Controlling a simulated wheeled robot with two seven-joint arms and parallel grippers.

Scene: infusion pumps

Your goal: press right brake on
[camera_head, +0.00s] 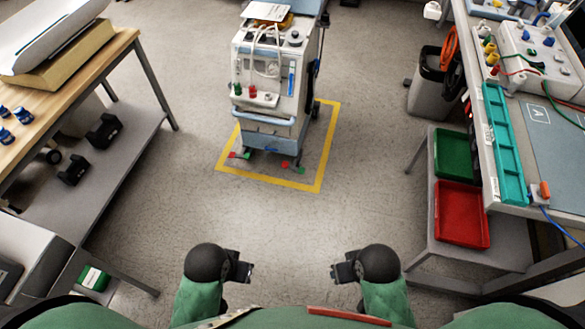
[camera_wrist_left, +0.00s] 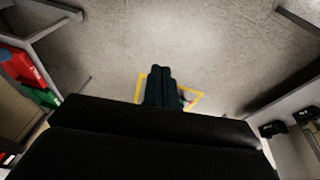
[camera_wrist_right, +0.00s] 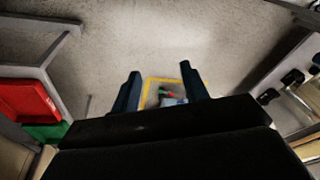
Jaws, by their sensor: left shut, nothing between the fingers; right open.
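A white and blue wheeled pump cart (camera_head: 270,75) stands on the floor inside a yellow taped square. Low at its front are two small brake pedals with red and green ends, the left pedal (camera_head: 239,155) and the right pedal (camera_head: 291,167). A red and green pedal (camera_wrist_right: 167,93) also shows between the fingers in the right wrist view; I cannot tell which one. My left gripper (camera_head: 250,272) is shut and empty. My right gripper (camera_head: 334,273) is open and empty. Both are in front of the cart, well apart from the pedals.
Yellow tape (camera_head: 318,170) frames the cart. A wooden-topped table (camera_head: 75,75) stands at left, and a workbench (camera_head: 545,180) with green and red trays (camera_head: 461,212) at right. A dark bin (camera_head: 430,85) stands at the back right. The floor between me and the cart is clear.

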